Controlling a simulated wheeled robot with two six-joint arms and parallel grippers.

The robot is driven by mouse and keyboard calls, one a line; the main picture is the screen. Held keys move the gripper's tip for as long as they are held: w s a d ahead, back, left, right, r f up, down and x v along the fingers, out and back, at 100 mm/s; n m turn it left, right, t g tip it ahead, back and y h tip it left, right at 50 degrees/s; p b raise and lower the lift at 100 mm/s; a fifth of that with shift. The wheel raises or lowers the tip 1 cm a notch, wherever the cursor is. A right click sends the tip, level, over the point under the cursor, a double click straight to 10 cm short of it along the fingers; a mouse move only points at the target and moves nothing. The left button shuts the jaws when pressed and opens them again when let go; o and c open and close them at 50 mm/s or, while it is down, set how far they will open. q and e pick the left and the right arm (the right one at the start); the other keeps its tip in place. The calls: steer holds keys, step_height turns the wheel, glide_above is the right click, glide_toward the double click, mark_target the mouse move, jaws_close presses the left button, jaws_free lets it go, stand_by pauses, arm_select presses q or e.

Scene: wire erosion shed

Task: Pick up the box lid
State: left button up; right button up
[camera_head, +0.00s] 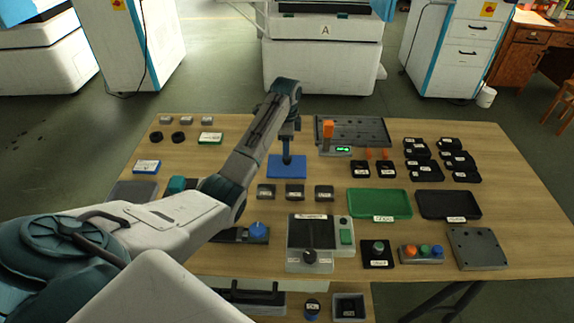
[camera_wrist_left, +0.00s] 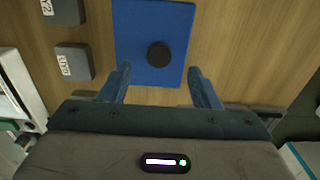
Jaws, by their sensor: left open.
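The box lid looks to be the flat blue rectangular plate (camera_head: 274,172) near the middle of the table in the head view. In the left wrist view the blue lid (camera_wrist_left: 135,30) lies flat and has a round black knob (camera_wrist_left: 160,55) on top. My left gripper (camera_head: 287,158) points down over the lid and partly hides it in the head view. In the left wrist view my left gripper (camera_wrist_left: 158,72) is open, its two fingers apart. The knob shows between and just beyond the fingertips, with nothing held. My right gripper is not in view.
Small labelled dark blocks (camera_head: 295,191) stand in a row in front of the lid. A grey tray (camera_head: 375,131) with an orange part lies behind right. A green tray (camera_head: 365,204) and a black tray (camera_head: 460,206) lie to the right. Bare wood (camera_head: 240,155) shows left of the lid.

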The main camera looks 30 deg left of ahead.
mark_target(287, 163)
arm_select(q)
steer(key=shift+d+f+p, duration=0.15)
steer(key=shift+f+p, duration=0.5)
steer(key=shift+f, duration=2)
steer(key=c, duration=1.1)
